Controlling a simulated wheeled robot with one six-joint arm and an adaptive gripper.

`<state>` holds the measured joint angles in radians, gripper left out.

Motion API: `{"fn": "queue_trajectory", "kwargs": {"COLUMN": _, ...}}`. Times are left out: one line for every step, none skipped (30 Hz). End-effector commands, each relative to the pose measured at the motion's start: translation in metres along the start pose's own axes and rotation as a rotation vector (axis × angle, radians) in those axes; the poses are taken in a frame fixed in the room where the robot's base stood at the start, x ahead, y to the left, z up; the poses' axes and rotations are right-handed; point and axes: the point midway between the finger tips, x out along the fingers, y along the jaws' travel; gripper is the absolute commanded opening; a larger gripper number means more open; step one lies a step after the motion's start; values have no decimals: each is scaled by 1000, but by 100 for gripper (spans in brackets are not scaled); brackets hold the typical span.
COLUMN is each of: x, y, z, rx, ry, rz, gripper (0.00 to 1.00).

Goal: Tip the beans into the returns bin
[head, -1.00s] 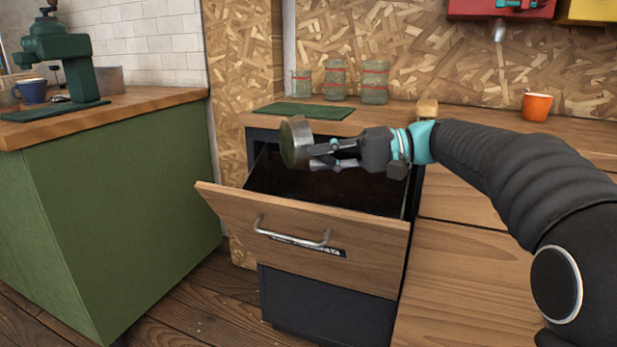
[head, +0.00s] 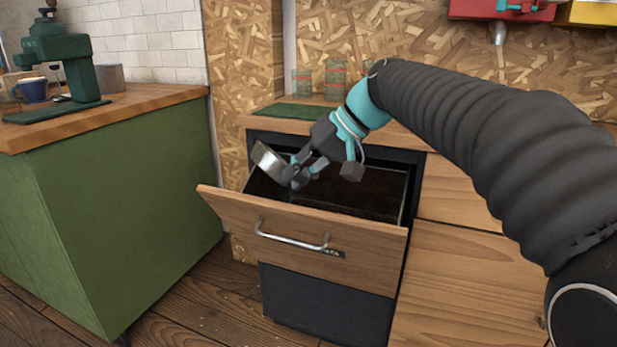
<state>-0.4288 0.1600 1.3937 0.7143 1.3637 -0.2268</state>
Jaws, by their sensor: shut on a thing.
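My gripper (head: 293,172) is shut on a round metal tin (head: 268,159) over the left part of the open drawer. The tin is tilted, and I see its shiny side; its mouth and any beans in it cannot be made out. The returns bin (head: 300,232) appears to be this pulled-out drawer, with a wooden front, a metal handle (head: 292,240) and a partly covered label. Its inside is dark brown, and I cannot tell whether beans lie there. My gripper and wrist hide part of the opening.
A green mat (head: 290,112) and glass jars (head: 335,78) stand on the counter behind the drawer. To the left is a green cabinet (head: 120,210) bearing a green machine (head: 62,60) and a blue cup (head: 33,90). My arm covers much of the right counter.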

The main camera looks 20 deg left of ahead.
Motion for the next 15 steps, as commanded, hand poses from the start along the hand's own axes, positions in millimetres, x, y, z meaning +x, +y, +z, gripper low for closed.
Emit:
{"fn": "queue_trajectory", "kwargs": {"x": 0, "y": -4, "z": 0, "rx": -17, "ry": -1, "rz": 31, "gripper": 0}}
{"fn": "queue_trajectory", "kwargs": {"x": 3, "y": -5, "z": 1, "rx": -24, "ry": -2, "rz": 49, "gripper": 0}}
{"fn": "queue_trajectory", "kwargs": {"x": 5, "y": -6, "z": 2, "rx": -35, "ry": -3, "rz": 75, "gripper": 0}}
{"fn": "queue_trajectory", "kwargs": {"x": 6, "y": -6, "z": 3, "rx": -44, "ry": -2, "rz": 94, "gripper": 0}}
{"fn": "queue_trajectory", "kwargs": {"x": 8, "y": -7, "z": 4, "rx": -53, "ry": -2, "rz": 113, "gripper": 0}}
{"fn": "queue_trajectory", "kwargs": {"x": 9, "y": -8, "z": 4, "rx": -62, "ry": -3, "rz": 138, "gripper": 0}}
{"fn": "queue_trajectory", "kwargs": {"x": 11, "y": -9, "z": 5, "rx": -69, "ry": -3, "rz": 156, "gripper": 0}}
{"fn": "queue_trajectory", "kwargs": {"x": 12, "y": -10, "z": 5, "rx": -78, "ry": -3, "rz": 175, "gripper": 0}}
{"fn": "queue_trajectory", "kwargs": {"x": 16, "y": -11, "z": 7, "rx": -88, "ry": -5, "rz": 198, "gripper": 0}}
{"fn": "queue_trajectory", "kwargs": {"x": 18, "y": -13, "z": 8, "rx": -95, "ry": -6, "rz": 215, "gripper": 0}}
{"fn": "queue_trajectory", "kwargs": {"x": 20, "y": -14, "z": 8, "rx": -102, "ry": -5, "rz": 232, "gripper": 0}}
{"fn": "queue_trajectory", "kwargs": {"x": 23, "y": -16, "z": 10, "rx": -112, "ry": -6, "rz": 254, "gripper": 0}}
{"fn": "queue_trajectory", "kwargs": {"x": 25, "y": -18, "z": 11, "rx": -118, "ry": -7, "rz": 272, "gripper": 0}}
{"fn": "queue_trajectory", "kwargs": {"x": 26, "y": -19, "z": 12, "rx": -125, "ry": -7, "rz": 288, "gripper": 0}}
{"fn": "queue_trajectory", "kwargs": {"x": 29, "y": -21, "z": 12, "rx": -137, "ry": -6, "rz": 310, "gripper": 0}}
